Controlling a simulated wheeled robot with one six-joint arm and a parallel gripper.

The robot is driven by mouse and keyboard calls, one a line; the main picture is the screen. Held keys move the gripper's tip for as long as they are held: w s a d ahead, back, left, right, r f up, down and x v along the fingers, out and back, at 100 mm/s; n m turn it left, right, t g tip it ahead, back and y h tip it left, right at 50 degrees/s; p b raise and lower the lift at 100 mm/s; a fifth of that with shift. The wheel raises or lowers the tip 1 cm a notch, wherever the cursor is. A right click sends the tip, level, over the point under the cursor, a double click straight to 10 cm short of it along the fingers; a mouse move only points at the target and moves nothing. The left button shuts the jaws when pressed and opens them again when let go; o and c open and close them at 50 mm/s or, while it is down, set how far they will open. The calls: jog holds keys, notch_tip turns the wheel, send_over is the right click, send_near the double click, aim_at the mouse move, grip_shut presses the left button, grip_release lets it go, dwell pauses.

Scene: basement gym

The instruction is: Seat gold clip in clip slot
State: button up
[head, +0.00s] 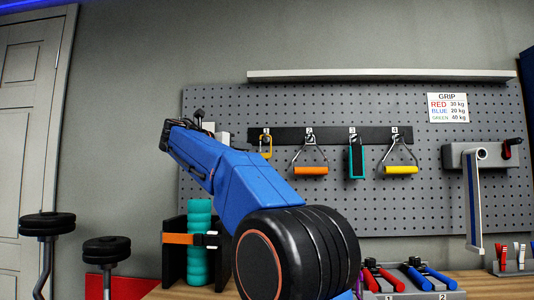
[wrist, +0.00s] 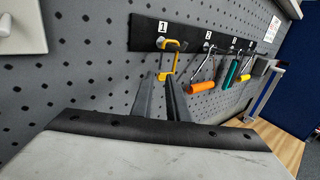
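The gold clip (head: 265,152), a yellow-gold loop, hangs under the label 1 at the left end of the black strip. It also shows in the wrist view (wrist: 174,46), upright just ahead of my gripper. My gripper (wrist: 161,78) points at the clip's lower end, its two dark fingers apart with a gap between them. The lower end shows by the fingertips; I cannot tell whether they touch it. In the head view my gripper is mostly hidden behind my blue arm. I cannot pick out a clip slot with certainty.
The black strip (head: 335,135) on the pegboard also holds an orange handle (head: 311,170), a teal item (head: 356,160) and a yellow handle (head: 400,170). A teal roller (head: 199,240) stands in a black holder below. A grey crank unit (head: 470,155) is at right.

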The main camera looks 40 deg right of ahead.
jog(key=shift+w+d+r, duration=0.1)
jog(key=shift+w+d, duration=0.1)
jog(key=shift+d, duration=1.5)
jog(key=shift+w+d, duration=0.25)
jog(key=shift+d, duration=1.5)
jog(key=shift+w+d+r, duration=0.1)
jog(key=shift+w+d, duration=0.1)
jog(key=shift+d, duration=1.5)
grip_shut()
jog(key=shift+r, duration=0.55)
jog(key=shift+s+a+r, duration=0.1)
jog(key=shift+s+r, duration=0.05)
jog(key=shift+r, duration=0.05)
jog(key=s+a, duration=1.1)
jog(key=a, duration=0.2)
jog(key=shift+s+a, duration=0.25)
